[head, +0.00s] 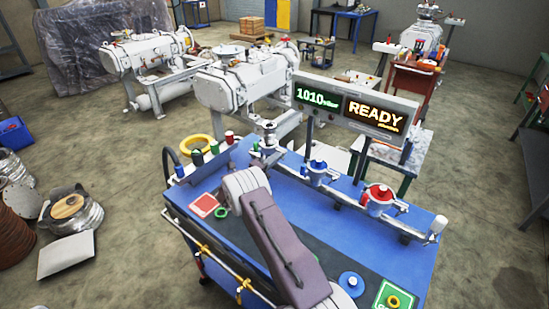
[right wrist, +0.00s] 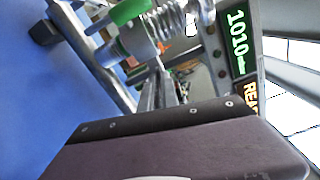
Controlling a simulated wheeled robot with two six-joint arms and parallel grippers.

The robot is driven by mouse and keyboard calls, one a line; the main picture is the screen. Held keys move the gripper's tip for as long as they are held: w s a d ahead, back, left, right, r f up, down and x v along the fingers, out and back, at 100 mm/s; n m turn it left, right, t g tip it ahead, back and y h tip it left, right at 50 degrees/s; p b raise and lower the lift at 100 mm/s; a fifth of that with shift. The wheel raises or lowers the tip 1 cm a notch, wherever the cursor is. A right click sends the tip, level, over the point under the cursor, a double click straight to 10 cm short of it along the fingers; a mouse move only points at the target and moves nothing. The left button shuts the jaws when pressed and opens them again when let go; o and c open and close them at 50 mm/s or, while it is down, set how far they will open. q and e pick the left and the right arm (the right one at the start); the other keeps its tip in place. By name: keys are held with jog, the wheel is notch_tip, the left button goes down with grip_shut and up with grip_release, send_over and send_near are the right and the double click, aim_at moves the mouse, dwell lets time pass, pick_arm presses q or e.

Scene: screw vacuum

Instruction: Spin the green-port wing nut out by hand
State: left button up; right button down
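The green port's wing nut cannot be made out in the head view, where my right arm (head: 285,245) covers part of the cart. In the right wrist view, turned on its side, a green cylindrical part (right wrist: 130,10) sits beside silver fittings and a ribbed metal bellows (right wrist: 178,18). I cannot tell which fitting there is the wing nut. A mauve body with a dark screwed plate fills the lower part of that view. My right gripper's fingertips cannot be clearly made out in either view, nor whether they hold anything. My left gripper is not in view.
The blue cart (head: 180,195) carries a manifold with a blue-marked port (head: 318,168) and a red-topped port (head: 378,194). A display (head: 352,107) reads 1010 and READY. A red square mat (head: 203,205), green ring (head: 221,213) and blue disc (head: 350,282) lie on the cart.

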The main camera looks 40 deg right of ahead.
jog(key=shift+w+r+n+p, duration=0.1)
jog(key=shift+r+n+p, duration=0.05)
jog(key=shift+n, duration=0.65)
jog(key=shift+r+n+p, duration=0.1)
jog(key=shift+n+p, duration=0.05)
jog(key=shift+n, duration=0.65)
jog(key=c, duration=1.6)
grip_release()
jog(key=shift+d+f, duration=0.1)
jog(key=shift+f, duration=0.15)
jog(key=v, duration=0.9)
